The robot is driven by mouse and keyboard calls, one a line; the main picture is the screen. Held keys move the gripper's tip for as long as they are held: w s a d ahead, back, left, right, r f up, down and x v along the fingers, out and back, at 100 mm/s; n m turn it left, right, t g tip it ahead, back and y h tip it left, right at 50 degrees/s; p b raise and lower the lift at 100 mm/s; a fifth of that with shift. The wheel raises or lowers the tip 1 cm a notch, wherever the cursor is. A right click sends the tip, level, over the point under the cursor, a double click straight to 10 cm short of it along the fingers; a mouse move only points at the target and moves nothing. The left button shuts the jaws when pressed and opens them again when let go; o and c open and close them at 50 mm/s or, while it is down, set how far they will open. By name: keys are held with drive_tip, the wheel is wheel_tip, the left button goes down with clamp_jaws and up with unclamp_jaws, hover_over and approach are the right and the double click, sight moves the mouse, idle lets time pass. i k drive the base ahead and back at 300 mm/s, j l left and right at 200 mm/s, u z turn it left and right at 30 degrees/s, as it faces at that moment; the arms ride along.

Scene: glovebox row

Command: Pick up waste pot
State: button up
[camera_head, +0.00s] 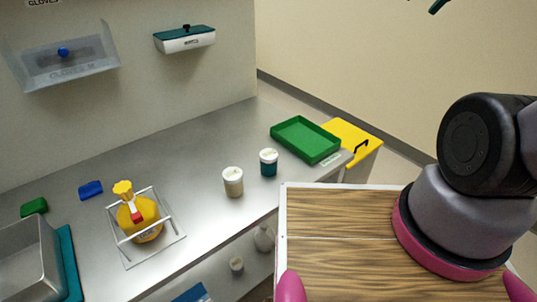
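Two small white-lidded pots stand upright on the grey bench: one with beige contents (233,182) and, to its right, one with dark teal contents (269,163). Another white-lidded pot (237,266) stands on the shelf below the bench. I cannot read the labels, so I cannot tell which is the waste pot. A dark green tip (438,5) shows at the top edge, right of centre, and may be part of my gripper. It is far from all the pots and touches nothing visible. The rest is out of frame.
A green tray (306,139) lies at the bench's right end beside a yellow bin (352,138). A yellow bottle (140,218) stands in a white wire rack. A metal tub (30,262) is at the lower left. Wall holders hang behind. Bench around the pots is clear.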

sight(268, 157)
drive_tip(key=k+j+u, duration=0.25)
drive_tip(key=j+u, duration=0.2)
drive_tip(key=k+j+u, duration=0.25)
drive_tip(key=j, duration=0.2)
drive_tip(key=i, duration=0.1)
